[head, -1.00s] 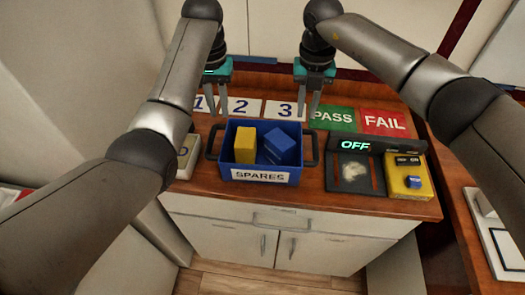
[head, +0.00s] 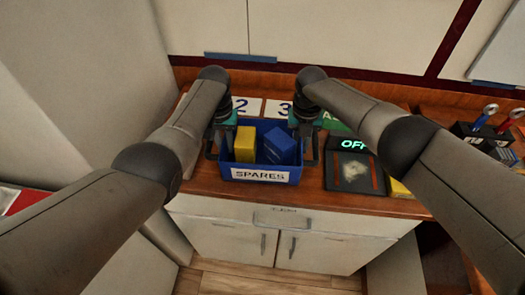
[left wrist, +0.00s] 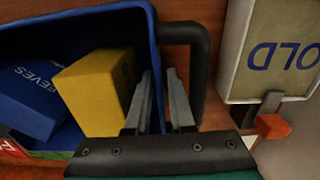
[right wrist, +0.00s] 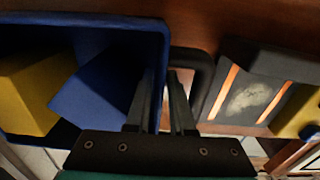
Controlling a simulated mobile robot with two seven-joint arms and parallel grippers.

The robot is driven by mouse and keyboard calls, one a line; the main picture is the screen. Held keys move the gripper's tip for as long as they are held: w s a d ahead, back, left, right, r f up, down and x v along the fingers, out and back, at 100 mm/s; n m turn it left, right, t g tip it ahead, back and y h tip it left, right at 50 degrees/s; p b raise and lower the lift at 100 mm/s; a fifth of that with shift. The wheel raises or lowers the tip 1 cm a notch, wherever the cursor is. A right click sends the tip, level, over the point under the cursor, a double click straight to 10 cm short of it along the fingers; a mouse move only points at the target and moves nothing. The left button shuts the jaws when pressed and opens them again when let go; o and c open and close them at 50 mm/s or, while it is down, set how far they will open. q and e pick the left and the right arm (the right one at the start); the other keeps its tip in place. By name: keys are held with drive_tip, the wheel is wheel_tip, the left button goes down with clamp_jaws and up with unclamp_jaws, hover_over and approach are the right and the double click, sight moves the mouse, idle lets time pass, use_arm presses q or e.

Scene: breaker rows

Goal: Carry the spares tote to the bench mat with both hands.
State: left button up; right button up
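The blue spares tote (head: 226,174) stands upright on the wooden counter, with a white SPARES label on its front. It holds a yellow box (head: 245,146) and a blue box (head: 280,148). A dark loop handle sticks out at each end; the left wrist view shows the left handle (left wrist: 198,70) and the right wrist view the right handle (right wrist: 206,75). I cannot make out a bench mat.
A tester panel reading OFF (head: 353,180) stands right of the tote. A HOLD tray (left wrist: 272,50) is close on the left. A dark rack with tools (head: 482,137) stands far right.

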use_arm(q)
drive_tip(key=shift+f, duration=0.2)
use_arm(e)
drive_tip(key=shift+f, duration=0.25)
use_arm(q)
clamp_jaws()
use_arm(e)
clamp_jaws()
use_arm(q)
drive_tip(key=shift+w+r, duration=0.1)
use_arm(e)
drive_tip(key=shift+r, duration=0.1)
idle(0.8)
